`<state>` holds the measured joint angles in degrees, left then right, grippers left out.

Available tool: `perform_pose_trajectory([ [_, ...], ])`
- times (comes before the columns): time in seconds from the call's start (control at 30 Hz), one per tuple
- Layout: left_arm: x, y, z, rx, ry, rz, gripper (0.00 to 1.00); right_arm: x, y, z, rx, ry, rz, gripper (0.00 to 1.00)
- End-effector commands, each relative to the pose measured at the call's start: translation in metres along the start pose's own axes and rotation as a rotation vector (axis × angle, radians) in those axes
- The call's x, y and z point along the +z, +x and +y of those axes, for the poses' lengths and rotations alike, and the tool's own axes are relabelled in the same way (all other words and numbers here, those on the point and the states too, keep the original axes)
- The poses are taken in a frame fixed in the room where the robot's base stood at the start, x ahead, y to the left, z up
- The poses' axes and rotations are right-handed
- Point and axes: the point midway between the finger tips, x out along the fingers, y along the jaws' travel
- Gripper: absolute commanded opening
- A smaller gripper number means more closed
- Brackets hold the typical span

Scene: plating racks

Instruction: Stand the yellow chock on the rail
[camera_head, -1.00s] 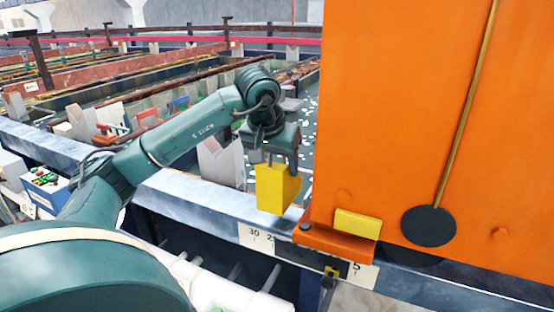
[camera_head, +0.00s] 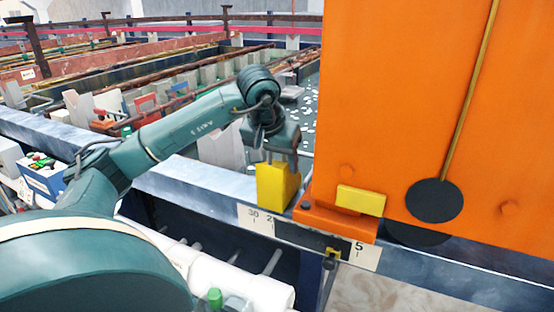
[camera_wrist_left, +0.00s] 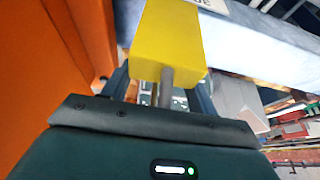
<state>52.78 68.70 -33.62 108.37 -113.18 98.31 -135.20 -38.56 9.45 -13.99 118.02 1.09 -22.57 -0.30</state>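The yellow chock (camera_head: 276,187) is at my left gripper (camera_head: 277,162), which points down at it from above. In the left wrist view the chock (camera_wrist_left: 168,40) sits at the fingers of the left gripper (camera_wrist_left: 168,78), and the gripper looks shut on it. The rail (camera_head: 205,180) is the blue-grey beam running from left to lower right. The chock's bottom appears at the rail's top, just left of the orange block; I cannot tell whether it touches. My right gripper is not in view.
A tall orange panel (camera_head: 400,100) fills the right side, close beside the left gripper. Its orange foot (camera_head: 335,222) carries a yellow plate (camera_head: 360,200). A numbered scale (camera_head: 257,220) runs along the rail's front. Tanks with racks lie behind. A blue control box (camera_head: 42,180) stands at left.

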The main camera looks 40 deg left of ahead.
Motion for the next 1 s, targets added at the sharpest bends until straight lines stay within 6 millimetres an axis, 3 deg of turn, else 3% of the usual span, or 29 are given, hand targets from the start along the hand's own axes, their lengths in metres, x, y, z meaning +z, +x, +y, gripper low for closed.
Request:
perform_pose_trajectory([
  [0.3, 0.0, -0.001, 0.0, 0.001, 0.0, 0.001, 0.83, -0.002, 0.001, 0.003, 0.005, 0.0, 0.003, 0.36],
  [0.63, 0.0, -0.006, 0.0, 0.001, 0.0, 0.0, 0.83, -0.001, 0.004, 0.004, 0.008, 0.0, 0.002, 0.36],
  [0.77, -0.001, -0.027, 0.0, 0.001, 0.0, 0.004, 0.83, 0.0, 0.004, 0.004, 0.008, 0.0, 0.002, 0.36],
  [1.0, -0.001, -0.083, 0.001, 0.003, 0.001, 0.007, 0.83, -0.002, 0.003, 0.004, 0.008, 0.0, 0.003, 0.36],
])
